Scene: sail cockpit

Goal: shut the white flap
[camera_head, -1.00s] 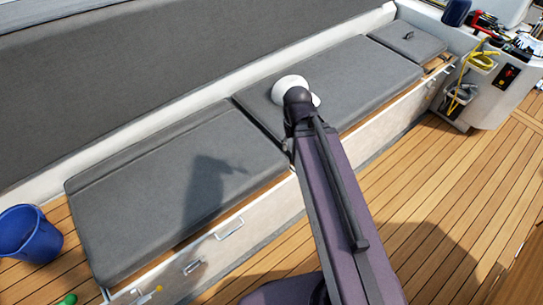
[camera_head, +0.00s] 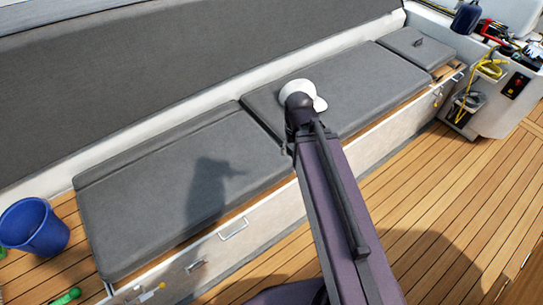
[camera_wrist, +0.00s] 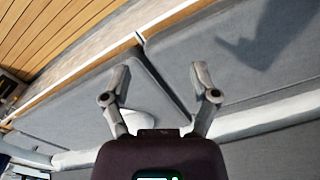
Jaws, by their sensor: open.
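The long bench's white front (camera_head: 275,218) runs diagonally below grey cushions in the head view. It carries a metal handle (camera_head: 233,229) and a smaller latch-like fitting (camera_head: 195,265). I cannot tell which part of it is the white flap, and no panel clearly stands open. My gripper (camera_wrist: 160,75) is open and empty in the wrist view, its two fingers spread above the grey cushions (camera_wrist: 75,108). In the head view my arm hides the gripper and part of the bench front.
A blue bucket (camera_head: 33,228) stands at the left, with a green-handled item (camera_head: 66,296) near it. A console (camera_head: 500,100) with yellow rope and tools stands at the far right. The wooden deck (camera_head: 440,190) in front of the bench is largely clear.

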